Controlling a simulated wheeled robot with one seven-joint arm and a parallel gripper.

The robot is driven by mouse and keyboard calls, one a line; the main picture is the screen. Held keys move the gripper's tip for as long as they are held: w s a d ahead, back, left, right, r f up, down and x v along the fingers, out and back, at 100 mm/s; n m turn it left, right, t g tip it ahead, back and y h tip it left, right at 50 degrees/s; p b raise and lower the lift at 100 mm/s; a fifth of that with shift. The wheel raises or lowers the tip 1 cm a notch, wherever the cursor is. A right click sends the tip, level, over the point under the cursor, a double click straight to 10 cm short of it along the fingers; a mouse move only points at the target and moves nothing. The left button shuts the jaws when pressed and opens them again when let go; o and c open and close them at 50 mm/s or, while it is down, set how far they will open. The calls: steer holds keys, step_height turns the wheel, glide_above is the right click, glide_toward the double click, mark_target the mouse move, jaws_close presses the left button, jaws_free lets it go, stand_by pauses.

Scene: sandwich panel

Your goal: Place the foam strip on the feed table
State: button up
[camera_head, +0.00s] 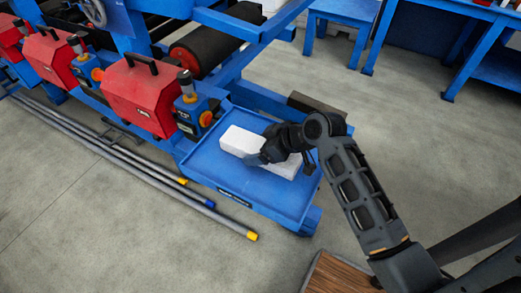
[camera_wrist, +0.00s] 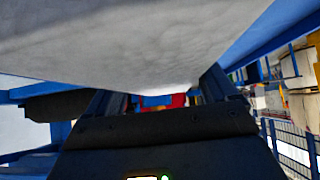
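The white foam strip (camera_head: 240,140) appears to lie along the blue feed table (camera_head: 212,165). I cannot tell whether it rests fully on the surface. My gripper (camera_head: 262,157) is at the strip's middle and hides part of it; a grey finger shows on its near side. In the wrist view the foam strip (camera_wrist: 160,40) fills the top, very close to the camera. My gripper (camera_wrist: 162,90) shows there with its two fingers spread apart, their tips hidden behind the foam. Whether they press on the strip cannot be seen.
Red-covered machine units (camera_head: 135,95) and a dark roller (camera_head: 205,48) stand left of and behind the table. Long grey poles (camera_head: 130,165) lie on the floor in front. Blue workbenches (camera_head: 345,12) stand at the back.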

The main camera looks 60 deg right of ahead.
steer(key=c, duration=0.8)
